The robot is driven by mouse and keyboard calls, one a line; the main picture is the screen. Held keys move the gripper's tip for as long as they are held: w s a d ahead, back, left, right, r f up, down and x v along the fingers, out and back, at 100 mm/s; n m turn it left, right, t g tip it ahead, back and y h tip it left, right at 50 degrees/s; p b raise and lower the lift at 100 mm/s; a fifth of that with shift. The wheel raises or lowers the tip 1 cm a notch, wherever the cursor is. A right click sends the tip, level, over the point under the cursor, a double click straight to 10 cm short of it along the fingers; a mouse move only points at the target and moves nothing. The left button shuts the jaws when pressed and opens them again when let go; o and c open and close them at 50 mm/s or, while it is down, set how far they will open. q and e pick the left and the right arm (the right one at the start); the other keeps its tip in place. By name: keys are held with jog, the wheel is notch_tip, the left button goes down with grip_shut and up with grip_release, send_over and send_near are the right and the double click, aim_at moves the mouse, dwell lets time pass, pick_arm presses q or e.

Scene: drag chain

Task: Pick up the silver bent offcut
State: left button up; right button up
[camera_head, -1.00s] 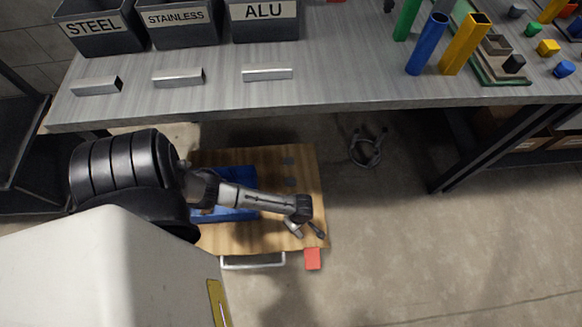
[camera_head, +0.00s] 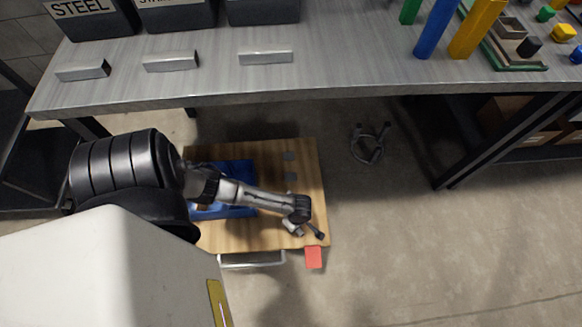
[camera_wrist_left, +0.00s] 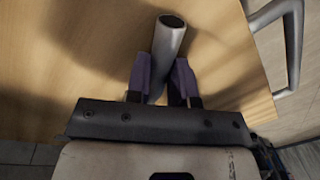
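The silver offcut (camera_wrist_left: 167,38) is a grey metal tube with an open end in the left wrist view. Its lower part lies between the two purple fingers of my left gripper (camera_wrist_left: 162,68). The fingers stand close on both sides of it, but I cannot tell whether they press on it. Its bend is not visible there. In the head view my left gripper (camera_head: 305,230) is low over the front right part of the wooden board (camera_head: 308,165), and a small silver piece shows at it. My right gripper is not in view.
A blue tray (camera_head: 238,212) sits on the board beneath my left arm. A metal handle (camera_head: 252,264) and a red square (camera_head: 313,257) are at the board's front edge. The grey workbench (camera_head: 340,75) stands behind, with silver bars (camera_head: 265,54). A grey object (camera_head: 368,145) lies on the floor.

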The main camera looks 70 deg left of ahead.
pick_arm(q)
grip_shut()
jog(key=shift+r, duration=0.15)
